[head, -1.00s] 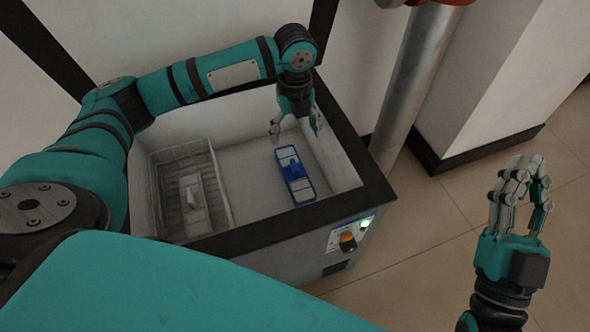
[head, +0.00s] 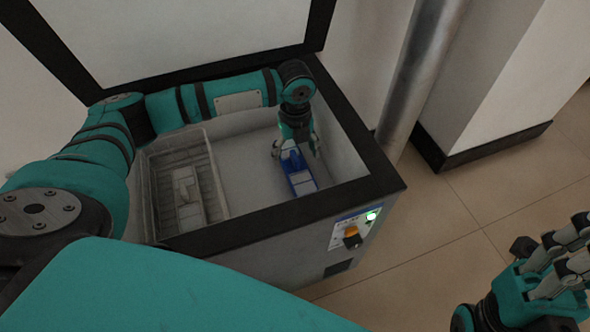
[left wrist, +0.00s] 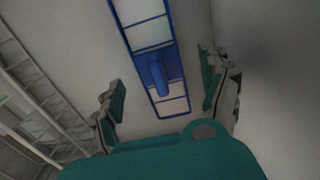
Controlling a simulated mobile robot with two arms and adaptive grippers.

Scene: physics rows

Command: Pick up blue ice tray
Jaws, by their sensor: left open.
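The blue ice tray (head: 301,183) lies on the floor of the open chest freezer, toward its right side. It is long and blue with pale compartments and a raised blue part in its middle. My left gripper (head: 296,151) is open just above its far part and hides some of it. In the left wrist view the tray (left wrist: 150,58) runs lengthwise between and beyond the open fingers (left wrist: 165,95), with gaps on both sides. My right gripper (head: 575,262) is at the lower right edge, outside the freezer, partly cut off; its fingers look spread and empty.
The chest freezer (head: 262,230) has dark rims and its lid (head: 180,30) stands raised behind. A wire basket (head: 155,205) holding a pale object (head: 188,192) is inside at the left. A metal pole (head: 420,75) stands right of the freezer. Bare freezer floor lies between basket and tray.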

